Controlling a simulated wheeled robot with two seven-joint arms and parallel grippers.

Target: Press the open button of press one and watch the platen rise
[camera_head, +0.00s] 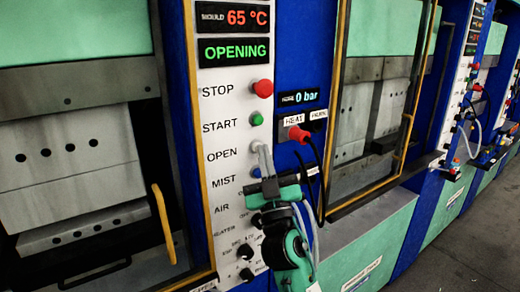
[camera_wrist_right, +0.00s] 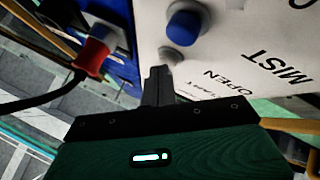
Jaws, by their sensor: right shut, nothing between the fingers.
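The white control panel (camera_head: 234,110) has a column of labelled controls, and its display (camera_head: 234,51) reads OPENING in green. The grey OPEN button (camera_head: 256,146) is partly covered by my right gripper (camera_head: 262,150). That gripper is shut and empty, its tips at the button; I cannot tell whether they press it. In the right wrist view the shut fingers (camera_wrist_right: 158,78) point at the grey button (camera_wrist_right: 170,54), beside the blue MIST button (camera_wrist_right: 187,27). Behind the left window, grey platen blocks (camera_head: 68,150) stand above a lower block (camera_head: 82,232). My left gripper is not in view.
The red STOP button (camera_head: 262,88) and green START button (camera_head: 257,119) sit above OPEN. A red plug (camera_head: 298,134) with a black cable hangs just right of my gripper. A yellow handle (camera_head: 163,222) sticks out at left. Another press window (camera_head: 368,110) stands at right.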

